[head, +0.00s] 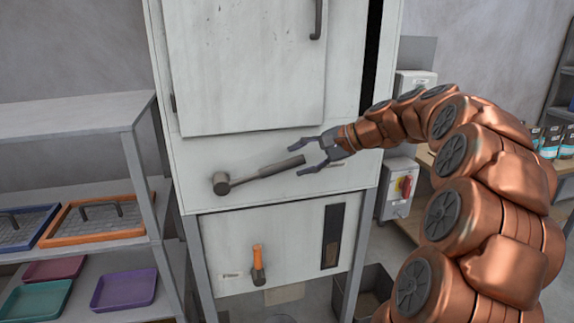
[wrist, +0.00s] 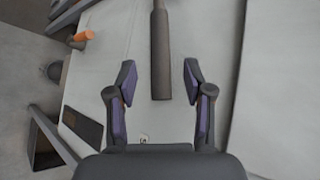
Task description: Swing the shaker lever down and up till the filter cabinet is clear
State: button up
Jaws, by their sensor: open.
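The shaker lever (head: 262,175) is a dark bar on a round pivot at the left of the pale filter cabinet (head: 190,150). It points right and slightly up, and its thicker grip end is nearest my gripper. My gripper (head: 306,157) is open at the grip end. In the wrist view the lever grip (wrist: 161,55) reaches down from the top, with its end between or just beyond the open fingers of my gripper (wrist: 158,85). No contact shows.
An orange-handled part (head: 257,268) sits on the lower panel, beside a dark vertical window (head: 332,236). A grey box with a red switch (head: 404,187) is at the right. A shelf with trays (head: 95,220) stands left. A dark bin (head: 373,288) is below right.

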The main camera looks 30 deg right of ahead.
jog(key=shift+v, duration=2.6)
jog(key=shift+a, duration=0.1)
jog(key=s+a+f+n+g+h, duration=0.1)
jog(key=s+a+f+n+g, duration=0.3)
jog(key=a, duration=0.6)
jog(key=s+a+f+n+g, duration=0.2)
jog(key=s+a+f, duration=0.35)
jog(key=a, duration=0.45)
jog(key=s+f+n+g+h, duration=0.2)
jog(key=s+f+n+h, duration=0.1)
jog(key=s, duration=0.8)
jog(key=s+a+f+n+g+h+p, duration=0.1)
jog(key=s+f+n+g+h, duration=0.1)
jog(key=s+f, duration=0.6)
jog(key=s+n+h, duration=0.1)
jog(key=s+n, duration=0.1)
jog(key=s, duration=0.2)
jog(key=shift+s+a+n+g+h, duration=0.25)
jog(key=shift+a+n+g+h, duration=0.05)
jog(key=shift+n+g, duration=0.1)
jog(key=shift+f, duration=0.1)
jog(key=shift+c, duration=0.4)
